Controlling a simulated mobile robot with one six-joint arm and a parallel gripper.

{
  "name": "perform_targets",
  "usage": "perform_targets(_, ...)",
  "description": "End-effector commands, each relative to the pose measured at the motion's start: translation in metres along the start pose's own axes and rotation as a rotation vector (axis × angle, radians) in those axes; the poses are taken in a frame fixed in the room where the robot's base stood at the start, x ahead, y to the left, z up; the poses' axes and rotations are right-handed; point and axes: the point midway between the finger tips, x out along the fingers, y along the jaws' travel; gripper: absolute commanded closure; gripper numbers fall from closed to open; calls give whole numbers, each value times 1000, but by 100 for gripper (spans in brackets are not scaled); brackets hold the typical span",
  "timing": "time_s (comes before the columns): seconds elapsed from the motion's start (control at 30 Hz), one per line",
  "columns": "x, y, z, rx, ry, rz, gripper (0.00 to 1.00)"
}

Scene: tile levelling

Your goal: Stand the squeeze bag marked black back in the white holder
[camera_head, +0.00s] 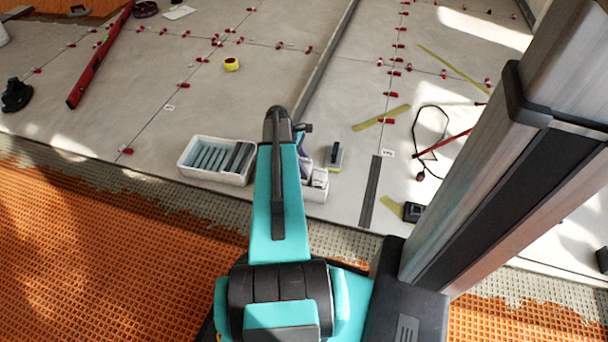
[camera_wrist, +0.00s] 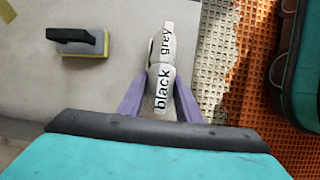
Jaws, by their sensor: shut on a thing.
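The squeeze bag marked black (camera_wrist: 163,92) is between the purple fingers of my gripper (camera_wrist: 160,98) in the wrist view, and the gripper is shut on it. A second bag marked grey (camera_wrist: 167,42) is just beyond it, in line with it. In the head view the white holder (camera_head: 315,195) stands near the edge of the grey tiles, partly hidden by my arm. A whitish bag top (camera_head: 320,178) shows at its right end. Only a bit of my purple gripper (camera_head: 303,144) shows there. The frames do not show whether the black bag's base touches the holder.
A white box (camera_head: 183,168) of grey slabs stands left of my arm. A dark-handled sponge float (camera_head: 335,156) lies right of the holder and shows in the wrist view (camera_wrist: 80,42). A dark strip (camera_head: 370,190) lies farther right. Orange matting (camera_head: 80,230) covers the near floor.

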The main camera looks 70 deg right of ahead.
Motion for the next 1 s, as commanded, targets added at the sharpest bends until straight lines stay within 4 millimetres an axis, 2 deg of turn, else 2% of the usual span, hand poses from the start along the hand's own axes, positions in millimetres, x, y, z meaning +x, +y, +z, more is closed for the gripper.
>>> perform_targets(0.03, 10, 0, -4, 0, -1, 0, 87)
perform_targets(0.2, 27, 0, -11, 0, -1, 0, 87)
perform_targets(0.73, 31, 0, -13, 0, -1, 1, 87)
perform_targets(0.77, 31, 0, -13, 0, 0, 1, 64)
perform_targets(0.83, 31, 0, -13, 0, 0, 1, 52)
perform_targets(1.0, 31, 0, -13, 0, 0, 1, 50)
